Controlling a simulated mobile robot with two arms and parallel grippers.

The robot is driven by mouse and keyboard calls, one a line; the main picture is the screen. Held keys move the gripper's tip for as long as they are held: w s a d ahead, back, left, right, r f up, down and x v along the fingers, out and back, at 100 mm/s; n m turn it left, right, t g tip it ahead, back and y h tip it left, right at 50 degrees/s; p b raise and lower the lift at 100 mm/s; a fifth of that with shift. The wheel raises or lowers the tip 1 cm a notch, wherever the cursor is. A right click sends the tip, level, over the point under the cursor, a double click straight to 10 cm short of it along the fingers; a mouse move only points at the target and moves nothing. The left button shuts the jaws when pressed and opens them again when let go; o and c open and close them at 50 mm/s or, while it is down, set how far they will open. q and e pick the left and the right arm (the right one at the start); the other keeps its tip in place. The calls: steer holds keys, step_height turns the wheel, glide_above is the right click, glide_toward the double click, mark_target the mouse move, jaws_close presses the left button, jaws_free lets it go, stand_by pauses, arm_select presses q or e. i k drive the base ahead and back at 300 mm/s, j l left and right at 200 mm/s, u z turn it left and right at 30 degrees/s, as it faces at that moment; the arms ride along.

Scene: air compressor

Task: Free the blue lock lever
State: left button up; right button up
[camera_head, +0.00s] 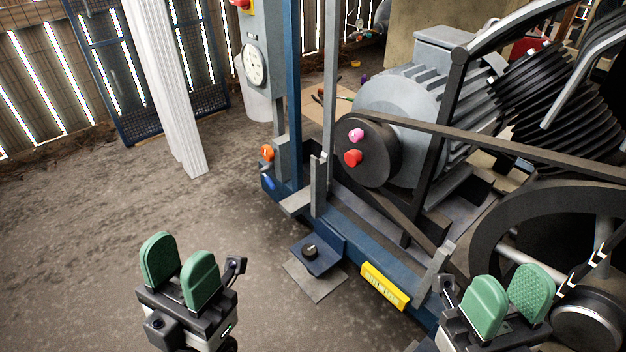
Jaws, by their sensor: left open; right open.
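A small blue lever (267,182) sits low on the left corner of the compressor frame (350,255), just below an orange knob (267,152). It looks like the lock lever, but it is too small to tell its exact position. My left gripper (180,268) has green finger pads, is open and empty, and is in front of the lever, lower and to the left in the picture. My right gripper (508,299) is open and empty at the lower right, in front of the large flywheel (490,230). Neither gripper touches the lever.
A grey motor (410,105) with a belt pulley (368,150) stands on the frame. A yellow plate (384,286) is on its front edge. A gauge box (259,50) rises above the lever. White corrugated sheet (165,85) leans behind left. The dirt floor on the left is clear.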

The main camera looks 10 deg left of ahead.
mark_target(268, 180)
steer(key=i+j+z, duration=0.2)
steer(key=j+z, duration=0.15)
steer(key=i+j+z, duration=0.1)
steer(key=j+z, duration=0.3)
steer(key=i+j+z, duration=0.1)
steer(key=j+z, duration=0.65)
steer(key=j, duration=3.4)
